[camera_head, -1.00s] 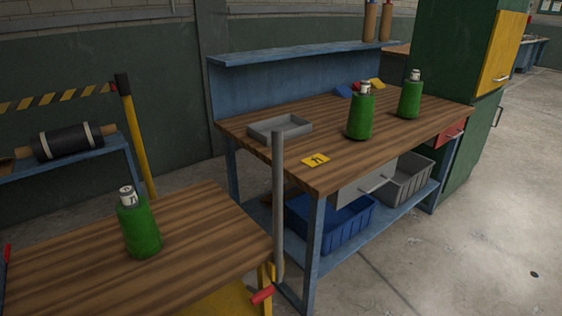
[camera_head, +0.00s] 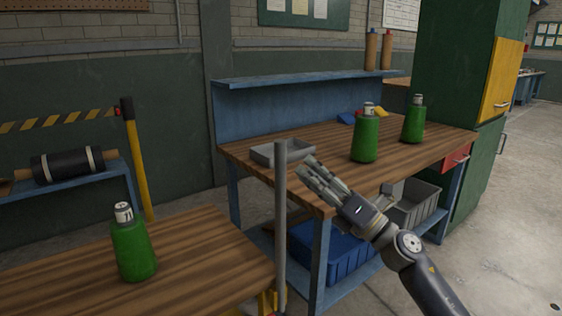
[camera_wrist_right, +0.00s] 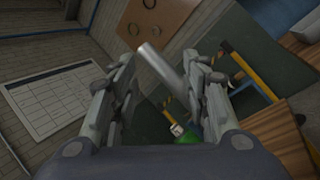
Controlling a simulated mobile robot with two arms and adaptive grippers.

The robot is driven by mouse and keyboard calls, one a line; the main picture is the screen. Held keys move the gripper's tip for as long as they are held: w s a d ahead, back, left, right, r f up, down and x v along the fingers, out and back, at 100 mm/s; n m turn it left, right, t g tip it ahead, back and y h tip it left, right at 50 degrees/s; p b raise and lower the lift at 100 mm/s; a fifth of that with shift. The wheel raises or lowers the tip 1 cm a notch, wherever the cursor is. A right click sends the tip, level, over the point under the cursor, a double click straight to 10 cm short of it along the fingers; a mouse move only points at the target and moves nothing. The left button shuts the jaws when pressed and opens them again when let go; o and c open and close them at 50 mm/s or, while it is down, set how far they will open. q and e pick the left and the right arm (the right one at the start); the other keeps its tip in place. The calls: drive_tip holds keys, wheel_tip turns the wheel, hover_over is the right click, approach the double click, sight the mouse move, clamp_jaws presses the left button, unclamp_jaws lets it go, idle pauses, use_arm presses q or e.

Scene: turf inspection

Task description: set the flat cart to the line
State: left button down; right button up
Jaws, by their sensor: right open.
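The flat cart (camera_head: 205,262), with a wooden top, stands at the lower left in the head view. A grey upright post (camera_head: 281,215) rises at its right corner, with yellow parts low beside it. My right gripper (camera_head: 306,168) is open, just right of the post's upper end. In the right wrist view, the post (camera_wrist_right: 165,68) shows between the two open fingers; I see no contact. A green bottle (camera_head: 134,245) with a white cap stands upright on the cart top. My left gripper is not in view. No floor line shows.
A blue-framed workbench (camera_head: 325,245) stands close behind the post, carrying a grey tray (camera_head: 268,158) and two green bottles (camera_head: 366,138). A yellow barrier post (camera_head: 138,165) stands at left. Grey floor (camera_head: 500,240) is open at right.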

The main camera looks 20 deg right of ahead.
sight(281, 160)
drive_tip(key=w+a+n+g, duration=0.1)
drive_tip(key=w+n+g, duration=0.1)
drive_tip(key=n, duration=0.2)
drive_tip(key=w+a+r+n+g, duration=0.1)
drive_tip(key=w+a+n+g, duration=0.1)
drive_tip(key=n+g, duration=0.1)
drive_tip(key=w+a+r+n+g+y, duration=0.1)
drive_tip(key=w+a+n+g, duration=0.1)
drive_tip(key=n, duration=0.3)
drive_tip(key=shift+a+n+g+p, duration=0.2)
drive_tip(key=shift+n+g+p, duration=0.2)
drive_tip(key=shift+g, duration=0.3)
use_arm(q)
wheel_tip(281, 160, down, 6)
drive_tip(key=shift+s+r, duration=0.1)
use_arm(e)
drive_tip(key=shift+s, duration=0.1)
clamp_jaws()
